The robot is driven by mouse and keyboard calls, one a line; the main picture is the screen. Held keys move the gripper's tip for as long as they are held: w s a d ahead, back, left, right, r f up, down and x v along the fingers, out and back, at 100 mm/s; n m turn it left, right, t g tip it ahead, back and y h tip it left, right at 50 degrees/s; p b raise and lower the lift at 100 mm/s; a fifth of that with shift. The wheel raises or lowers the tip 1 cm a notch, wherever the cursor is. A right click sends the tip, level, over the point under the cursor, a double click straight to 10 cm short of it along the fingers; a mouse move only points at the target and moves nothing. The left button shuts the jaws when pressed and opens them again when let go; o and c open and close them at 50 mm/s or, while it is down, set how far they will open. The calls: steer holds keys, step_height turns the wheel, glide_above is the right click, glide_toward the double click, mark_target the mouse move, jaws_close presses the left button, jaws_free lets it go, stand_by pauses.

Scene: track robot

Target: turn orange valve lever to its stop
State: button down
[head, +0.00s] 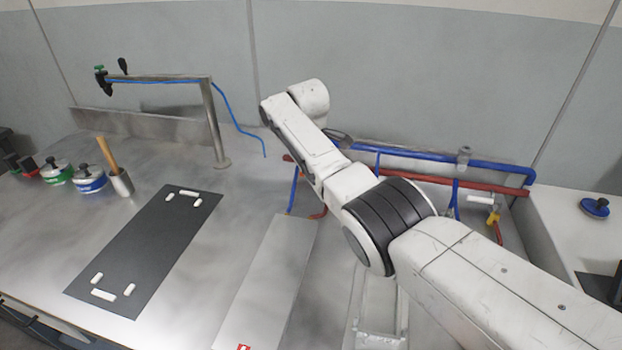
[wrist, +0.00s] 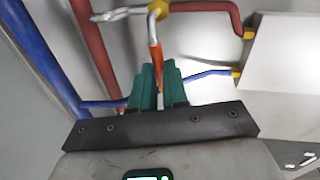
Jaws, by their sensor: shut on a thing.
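The orange valve lever (wrist: 155,53) shows in the wrist view, hanging from a pale metal stem below a bent red pipe with a yellow fitting (wrist: 157,7). My gripper (wrist: 158,68) has green fingers, shut on the lower part of the lever. The lever's lower end is partly hidden between the fingers. In the head view my arm covers the gripper and the lever.
Blue pipe (head: 430,158) and red pipe (head: 425,176) run along the back wall. A grey-white box (wrist: 290,70) stands right of the gripper in the wrist view.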

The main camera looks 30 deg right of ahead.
steer(key=shift+w+d+m+b, duration=0.15)
steer(key=shift+w+m+b, duration=0.05)
steer(key=shift+m+b, duration=0.25)
stand_by(0.3)
steer(key=c, duration=1.1)
jaws_free()
steer(key=r, duration=0.3)
steer(key=s+a+r, duration=0.1)
steer(key=r, duration=0.6)
steer(key=shift+s+a+r, duration=0.15)
steer(key=shift+s+r, duration=0.15)
